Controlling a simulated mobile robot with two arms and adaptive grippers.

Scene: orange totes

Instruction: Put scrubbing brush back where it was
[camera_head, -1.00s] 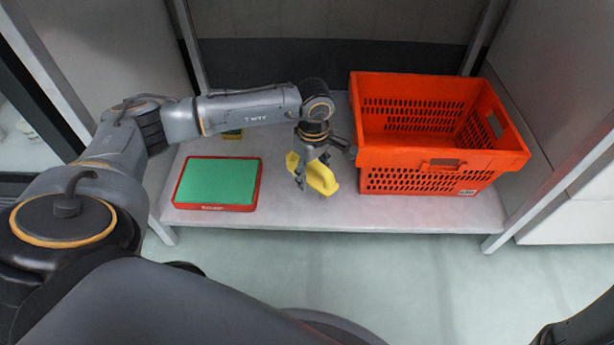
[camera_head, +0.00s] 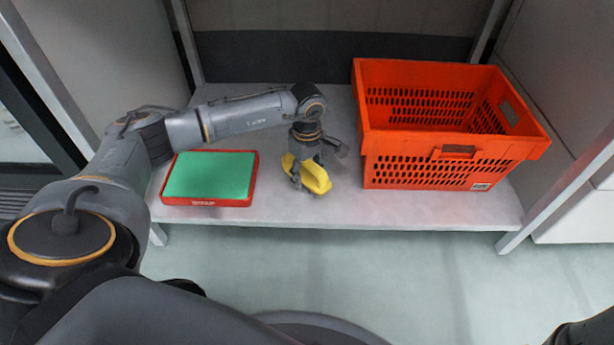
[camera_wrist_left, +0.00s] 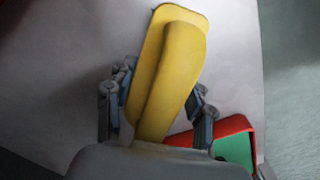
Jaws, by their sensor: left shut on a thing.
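The yellow scrubbing brush (camera_head: 318,178) is between the fingers of my left gripper (camera_head: 307,172), over the pale shelf between the green pad and the orange tote. My left gripper is shut on it. In the left wrist view the brush (camera_wrist_left: 172,75) lies lengthwise between the two fingers (camera_wrist_left: 160,105), its far end reaching past them. Its underside is hidden, and I cannot tell whether it touches the shelf. My right gripper is not in view.
An orange tote (camera_head: 425,170) stands on the right of the shelf (camera_head: 345,208). A red-framed green pad (camera_head: 210,176) lies on the left; its corner shows in the left wrist view (camera_wrist_left: 238,145). Bare shelf lies around the brush. Shelf posts stand at the sides.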

